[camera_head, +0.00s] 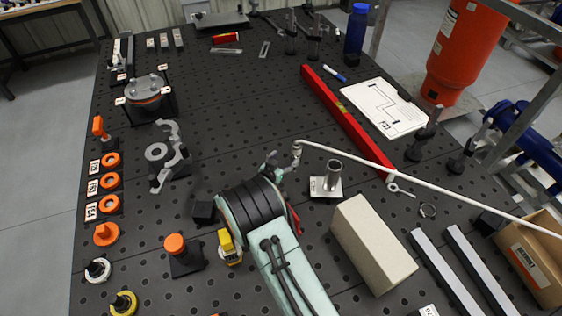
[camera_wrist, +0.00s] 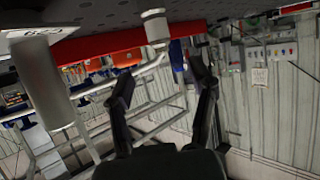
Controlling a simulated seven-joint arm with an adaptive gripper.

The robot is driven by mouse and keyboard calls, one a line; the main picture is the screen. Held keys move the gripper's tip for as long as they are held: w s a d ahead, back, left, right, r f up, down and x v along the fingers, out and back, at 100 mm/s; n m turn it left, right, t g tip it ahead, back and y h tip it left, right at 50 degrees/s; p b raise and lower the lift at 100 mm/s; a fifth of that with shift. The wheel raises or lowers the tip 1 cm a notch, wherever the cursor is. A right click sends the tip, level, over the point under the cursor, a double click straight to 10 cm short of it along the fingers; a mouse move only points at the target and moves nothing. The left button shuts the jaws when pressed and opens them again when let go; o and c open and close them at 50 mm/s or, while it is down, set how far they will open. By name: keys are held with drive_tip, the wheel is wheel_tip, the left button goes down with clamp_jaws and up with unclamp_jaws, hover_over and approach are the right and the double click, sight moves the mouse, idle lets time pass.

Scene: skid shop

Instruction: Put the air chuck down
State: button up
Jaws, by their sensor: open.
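The air chuck (camera_head: 297,151) is a small silver fitting on the end of a white hose (camera_head: 440,193), near the middle of the bench in the head view. In the wrist view the chuck (camera_wrist: 156,27) is pale and cylindrical, with the hose bending away from it. The bench shows at the top of that view, with the chuck's metal end toward it; I cannot tell whether they touch. My gripper (camera_head: 283,165) is beside the chuck. In the wrist view its dark fingers (camera_wrist: 163,75) are spread apart, with the chuck beyond their tips and nothing visibly clamped.
A metal post on a square plate (camera_head: 326,187) stands close right of my gripper. A long red bar (camera_head: 345,122) lies behind it, and a beige block (camera_head: 372,246) in front. A grey bracket (camera_head: 169,157) is at left. Bare perforated bench (camera_head: 235,115) lies behind my gripper.

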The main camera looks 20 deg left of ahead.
drive_tip(key=s+d+r+m+g, duration=0.1)
drive_tip(key=s+d+r+g, duration=0.1)
drive_tip(key=d+r, duration=0.2)
drive_tip(key=s+d+r+g+h, duration=0.1)
drive_tip(key=s+d+r+g, duration=0.1)
drive_tip(key=d, duration=0.7)
drive_tip(key=s+d+r+m+g+h, duration=0.1)
drive_tip(key=d+r+g, duration=0.2)
drive_tip(key=d+r, duration=0.3)
drive_tip(key=shift+s+d+m, duration=0.3)
drive_tip(key=shift+s+d, duration=0.1)
drive_tip(key=shift+d, duration=0.45)
drive_tip(key=s+d+r+n+g+y, duration=0.1)
drive_tip(key=s+d+r+n+g, duration=0.1)
drive_tip(key=s, duration=1.1)
drive_tip(key=s+d+r+n+g+y, duration=0.1)
drive_tip(key=s+d+r+g, duration=0.2)
drive_tip(key=s+d, duration=0.4)
drive_tip(key=s+g, duration=0.1)
drive_tip(key=s, duration=0.6)
drive_tip(key=shift+d+n+g+y, duration=0.3)
drive_tip(key=shift+n+g+y, duration=0.1)
drive_tip(key=shift+r, duration=0.1)
